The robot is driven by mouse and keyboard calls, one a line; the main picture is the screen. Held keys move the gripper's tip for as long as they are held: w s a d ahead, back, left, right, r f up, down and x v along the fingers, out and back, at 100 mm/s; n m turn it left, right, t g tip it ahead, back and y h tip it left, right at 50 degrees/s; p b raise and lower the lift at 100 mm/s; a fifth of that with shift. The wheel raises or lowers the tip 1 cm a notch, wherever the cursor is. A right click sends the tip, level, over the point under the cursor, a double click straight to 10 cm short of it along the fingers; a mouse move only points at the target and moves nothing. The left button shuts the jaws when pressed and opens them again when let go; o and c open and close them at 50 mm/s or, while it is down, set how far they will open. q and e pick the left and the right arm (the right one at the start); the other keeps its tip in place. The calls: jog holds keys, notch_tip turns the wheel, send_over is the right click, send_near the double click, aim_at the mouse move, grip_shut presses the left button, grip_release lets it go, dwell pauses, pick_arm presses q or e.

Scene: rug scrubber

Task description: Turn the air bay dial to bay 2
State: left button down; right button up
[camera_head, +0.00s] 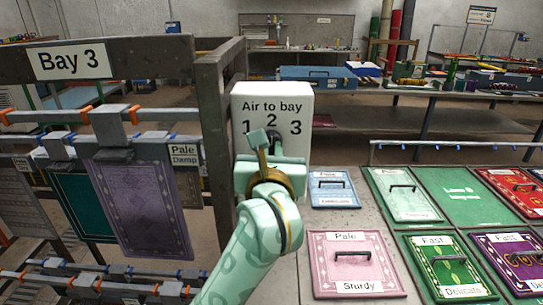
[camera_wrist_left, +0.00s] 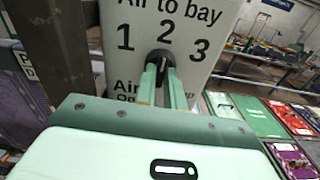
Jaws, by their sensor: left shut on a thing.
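The white air bay box (camera_head: 298,103) stands beside the dark post, with "Air to bay" and the numbers 1, 2 and 3 on its face. It also fills the top of the left wrist view (camera_wrist_left: 112,62). The black dial (camera_wrist_left: 161,55) sits just below the number 2, between 1 and 3. My left gripper (camera_wrist_left: 163,80) is shut on the dial, with its fingers covering most of it. In the head view my left gripper (camera_head: 272,143) hides the lower part of the box. I cannot tell exactly where the dial points. My right gripper is not in view.
A rack with a "Bay 3" sign (camera_head: 74,61) and hanging rugs (camera_head: 142,205) stands at the left. The dark post (camera_head: 218,140) is close beside the box. Several colored rug panels with handles, such as the pink one (camera_head: 322,282), lie at the right.

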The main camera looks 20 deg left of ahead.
pick_arm(q)
jog(key=shift+n, duration=0.3)
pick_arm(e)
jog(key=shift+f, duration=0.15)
pick_arm(q)
jog(key=c, duration=1.5)
grip_release()
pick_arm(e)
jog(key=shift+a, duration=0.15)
pick_arm(q)
jog(key=shift+d, duration=0.1)
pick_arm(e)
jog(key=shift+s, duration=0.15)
